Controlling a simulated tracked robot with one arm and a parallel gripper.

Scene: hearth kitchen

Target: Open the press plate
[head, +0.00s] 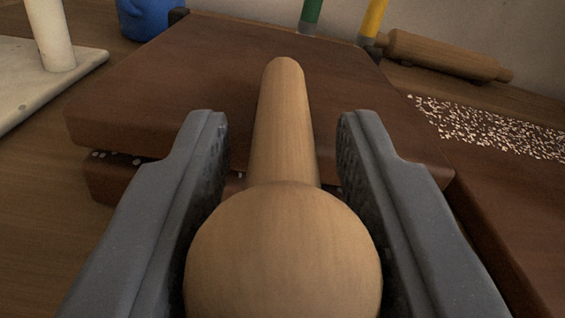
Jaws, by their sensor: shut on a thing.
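The press plate (190,80) is a thick, dark red-brown wooden slab. It lies over a lower dark slab (100,180), with a narrow dark gap and a few white grains between them at the front edge. A pale wooden handle (283,120) with a large round knob (283,255) points toward me over the plate. My gripper (283,135) is shut on the handle, one grey finger on each side. The knob and fingers hide the middle of the plate's front edge and how the handle joins it.
A dark board (520,190) with scattered white grains (490,128) lies right of the plate. A rolling pin (440,55) lies behind it. Green (311,12) and yellow (373,18) upright pieces and a blue vessel (147,17) stand behind. A pale slab (30,75) with a post is at left.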

